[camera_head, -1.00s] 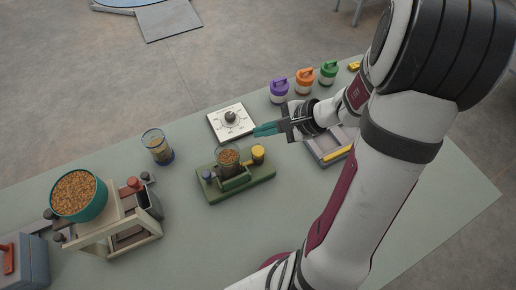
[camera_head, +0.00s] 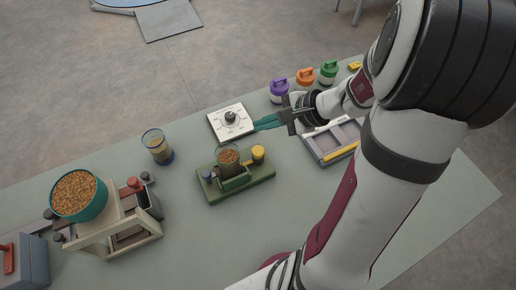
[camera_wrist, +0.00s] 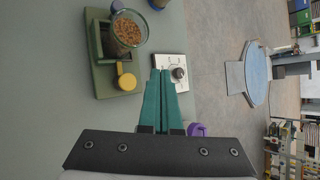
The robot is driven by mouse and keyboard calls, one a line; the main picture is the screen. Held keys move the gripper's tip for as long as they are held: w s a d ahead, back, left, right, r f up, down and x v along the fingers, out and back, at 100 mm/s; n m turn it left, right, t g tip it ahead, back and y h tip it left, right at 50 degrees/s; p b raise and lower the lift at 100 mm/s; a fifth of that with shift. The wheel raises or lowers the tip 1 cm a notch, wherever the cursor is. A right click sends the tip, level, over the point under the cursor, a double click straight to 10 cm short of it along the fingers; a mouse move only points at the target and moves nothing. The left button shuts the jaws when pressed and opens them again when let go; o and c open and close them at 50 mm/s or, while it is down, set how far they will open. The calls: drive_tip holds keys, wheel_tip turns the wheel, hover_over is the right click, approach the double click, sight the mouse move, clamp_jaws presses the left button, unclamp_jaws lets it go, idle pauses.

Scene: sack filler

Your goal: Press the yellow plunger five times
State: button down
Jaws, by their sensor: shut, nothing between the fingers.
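The yellow plunger (camera_head: 258,153) stands at the right end of a green base (camera_head: 246,189), beside a glass of brown grain (camera_head: 229,160). In the wrist view the yellow plunger (camera_wrist: 127,82) is left of the fingers, with the grain glass (camera_wrist: 127,30) above it. My gripper (camera_head: 257,125) is shut and empty, its teal fingers behind the plunger in the head view and near the white dial plate. In the wrist view the shut fingers (camera_wrist: 161,75) point toward the dial plate. The gripper is apart from the plunger.
The white dial plate (camera_head: 218,128) lies behind the green base. Purple (camera_head: 279,87), orange (camera_head: 305,77) and green-lidded (camera_head: 328,69) jars stand at the back right. A grey tray (camera_head: 317,140) is at right. A glass (camera_head: 157,150) and a grain hopper (camera_head: 102,216) stand at left.

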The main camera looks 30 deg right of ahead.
approach(255, 149)
drive_tip(key=w+a+f, duration=0.1)
drive_tip(key=w, duration=0.1)
drive_tip(key=w+a+f, duration=0.1)
drive_tip(key=a, duration=0.1)
drive_tip(key=shift+w+a+f, duration=0.15)
drive_tip(key=shift+w+f, duration=0.2)
drive_tip(key=shift+w, duration=0.05)
idle(1.5)
drive_tip(key=shift+f, duration=0.4)
drive_tip(key=shift+f, duration=0.7)
idle(0.7)
drive_tip(key=shift+r, duration=1.1)
drive_tip(key=shift+r, duration=2.55)
